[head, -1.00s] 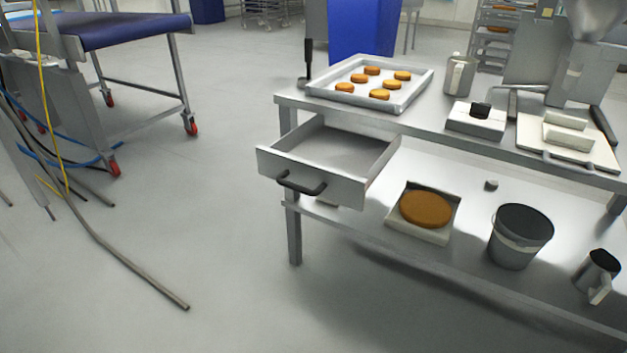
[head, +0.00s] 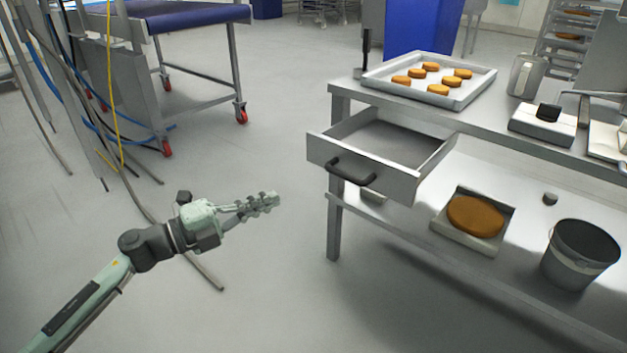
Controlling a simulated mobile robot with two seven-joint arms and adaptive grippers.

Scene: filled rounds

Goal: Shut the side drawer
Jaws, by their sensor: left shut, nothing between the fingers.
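The side drawer (head: 401,172) is a grey metal drawer with a dark bar handle (head: 350,172) on its front. It is pulled out from under the top of the steel table (head: 590,156), and its inside looks empty. My left gripper (head: 272,200) is in the head view, to the left of the drawer and lower in the picture. It is shut and empty, pointing right, apart from the drawer front. My right gripper is not in view.
A tray of round patties (head: 484,91) stands on the table top above the drawer. The lower shelf holds a brown round on a pale base (head: 450,236) and a grey bucket (head: 578,262). Hanging cables and a wheeled blue-topped conveyor (head: 190,17) are at left. Floor between is clear.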

